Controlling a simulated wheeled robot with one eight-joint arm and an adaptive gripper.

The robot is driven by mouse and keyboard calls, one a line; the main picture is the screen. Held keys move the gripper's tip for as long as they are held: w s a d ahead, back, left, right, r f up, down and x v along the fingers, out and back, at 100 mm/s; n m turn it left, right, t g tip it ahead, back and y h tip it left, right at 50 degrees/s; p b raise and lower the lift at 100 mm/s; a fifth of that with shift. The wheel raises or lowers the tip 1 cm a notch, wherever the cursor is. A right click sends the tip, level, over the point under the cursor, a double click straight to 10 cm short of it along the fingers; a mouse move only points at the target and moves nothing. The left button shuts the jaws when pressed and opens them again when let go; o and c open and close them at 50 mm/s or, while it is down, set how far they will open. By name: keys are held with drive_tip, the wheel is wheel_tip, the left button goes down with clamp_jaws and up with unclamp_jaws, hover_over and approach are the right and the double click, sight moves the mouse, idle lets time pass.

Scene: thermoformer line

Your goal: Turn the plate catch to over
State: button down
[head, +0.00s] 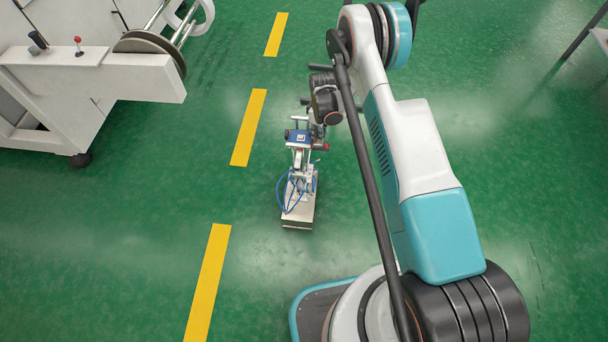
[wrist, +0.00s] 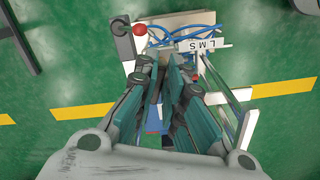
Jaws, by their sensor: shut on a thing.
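A small machine (head: 298,213) with a pale box base, blue hoses and a blue top stands on the floor in the middle of the head view. Its pale base also shows at the top of the wrist view (wrist: 175,18). My gripper (wrist: 166,66) is at the machine's upper part, its fingers close together and shut on a small part there. I take this to be the plate catch; the fingers hide it, so its position cannot be read. A red ball knob (wrist: 139,29) on a grey lever is just beyond the left finger.
A white machine (head: 80,75) with a roller stands at the upper left. A dashed yellow line (head: 248,127) runs along the green floor left of the small machine. Blue hoses (head: 287,196) hang loosely around it. The floor around it is mostly clear.

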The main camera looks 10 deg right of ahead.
idle(0.3)
drive_tip(key=shift+n, duration=1.4)
drive_tip(key=shift+n, duration=0.5)
drive_tip(key=c, duration=1.6)
unclamp_jaws()
wheel_tip(320, 180, up, 12)
